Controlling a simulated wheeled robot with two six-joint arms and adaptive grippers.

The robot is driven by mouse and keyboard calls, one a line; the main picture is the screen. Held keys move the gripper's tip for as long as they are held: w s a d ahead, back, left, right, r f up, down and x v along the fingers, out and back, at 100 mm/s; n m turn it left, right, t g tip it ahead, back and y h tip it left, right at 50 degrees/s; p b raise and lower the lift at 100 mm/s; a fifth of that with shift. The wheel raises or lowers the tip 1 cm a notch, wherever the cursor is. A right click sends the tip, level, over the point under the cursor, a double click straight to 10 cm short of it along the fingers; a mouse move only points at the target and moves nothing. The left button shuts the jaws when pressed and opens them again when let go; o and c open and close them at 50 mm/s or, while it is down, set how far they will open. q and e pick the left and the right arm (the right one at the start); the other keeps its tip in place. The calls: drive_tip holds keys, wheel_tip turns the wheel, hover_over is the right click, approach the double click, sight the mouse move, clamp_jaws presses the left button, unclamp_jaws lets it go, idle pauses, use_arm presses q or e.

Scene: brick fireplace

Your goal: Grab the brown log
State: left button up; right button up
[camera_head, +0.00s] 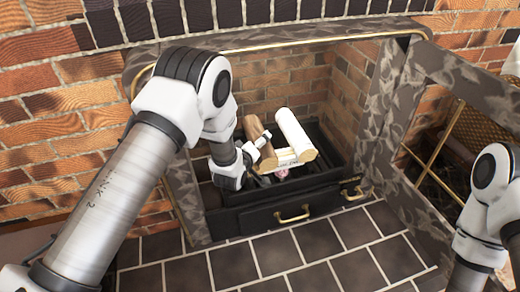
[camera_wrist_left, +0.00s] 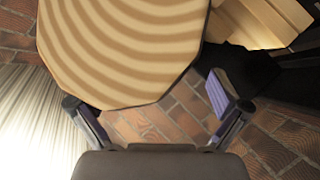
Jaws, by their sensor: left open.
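The brown log (camera_head: 254,129) lies in the fireplace opening with its pale cut end facing out. In the left wrist view, a large pale ringed log end (camera_wrist_left: 125,45), apparently the brown log's, fills the upper left. My left gripper (camera_head: 256,153) is at the front end of the brown log. In the wrist view, its two fingers (camera_wrist_left: 149,103) are spread just short of the log end, with nothing held between them. Whether a finger touches the log cannot be told. My right arm shows at the right edge; its gripper is out of view.
A white log (camera_head: 294,134) lies right of the brown one. A pale crosswise piece (camera_head: 287,157) is in front of them. A dark grate box with a brass-handled drawer (camera_head: 293,214) is below. Stone surround (camera_head: 385,110) frames the opening; a brass rail (camera_head: 290,40) runs above.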

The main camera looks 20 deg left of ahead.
use_arm(q)
drive_tip(key=shift+w, duration=0.25)
drive_tip(key=shift+c, duration=0.7)
drive_tip(key=c, duration=1.5)
drive_tip(key=shift+r+p, duration=0.15)
drive_tip(key=shift+p, duration=0.15)
